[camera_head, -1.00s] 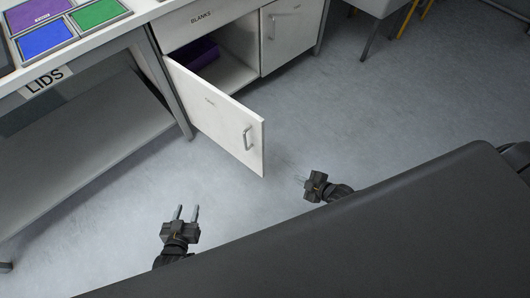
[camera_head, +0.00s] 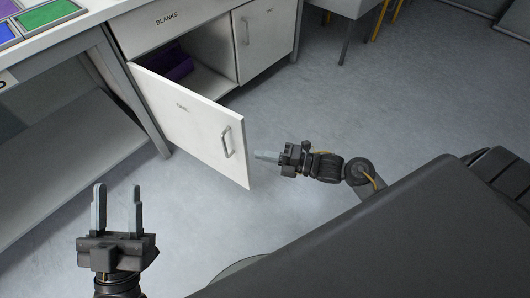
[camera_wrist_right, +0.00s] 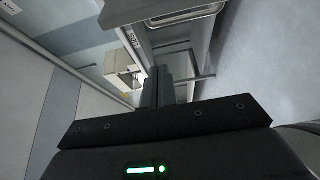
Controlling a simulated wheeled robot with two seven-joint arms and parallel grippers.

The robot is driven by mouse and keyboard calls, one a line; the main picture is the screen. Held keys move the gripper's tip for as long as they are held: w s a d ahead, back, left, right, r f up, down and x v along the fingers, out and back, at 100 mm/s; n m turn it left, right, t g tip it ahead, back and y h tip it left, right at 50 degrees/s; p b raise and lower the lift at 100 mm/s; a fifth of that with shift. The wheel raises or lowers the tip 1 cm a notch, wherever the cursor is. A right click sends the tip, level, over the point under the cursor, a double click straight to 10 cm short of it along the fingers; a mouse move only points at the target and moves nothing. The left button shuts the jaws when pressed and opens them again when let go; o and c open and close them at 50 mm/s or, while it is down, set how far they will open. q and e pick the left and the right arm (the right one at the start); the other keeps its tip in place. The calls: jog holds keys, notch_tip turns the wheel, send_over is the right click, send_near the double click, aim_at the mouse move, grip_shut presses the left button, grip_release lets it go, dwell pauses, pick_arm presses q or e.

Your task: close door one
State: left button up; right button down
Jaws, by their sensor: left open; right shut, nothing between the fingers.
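The open white cabinet door (camera_head: 188,122) stands swung outward from the cabinet under the BLANKS drawer, with a grey bar handle (camera_head: 227,141) near its free edge. My right gripper (camera_head: 262,156) is shut and empty, just to the right of the door's free edge, pointing left toward it; a small gap seems to show between them. In the right wrist view my shut fingers (camera_wrist_right: 157,88) show as a dark block at the middle. My left gripper (camera_head: 117,208) is open and empty at the lower left, fingers pointing up, apart from the door.
A purple bin (camera_head: 178,66) sits inside the open cabinet. A second cabinet door (camera_head: 264,38) beside it is closed. The worktable's leg and lower shelf (camera_head: 75,140) are at the left. Grey floor (camera_head: 330,110) is clear to the right of the door.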

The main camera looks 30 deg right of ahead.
aim_at(246, 144)
pick_arm(q)
jog(key=shift+s+a+r+n+t+b, duration=0.15)
jog(key=shift+s+a+r+t+b, duration=0.2)
jog(key=shift+a+r+t, duration=0.35)
jog(key=shift+s+a+r+n+t+b, duration=0.2)
jog(key=shift+a+t+b, duration=0.25)
jog(key=shift+t, duration=0.45)
pick_arm(e)
jog(key=w+a, duration=0.2)
jog(key=w, duration=0.5)
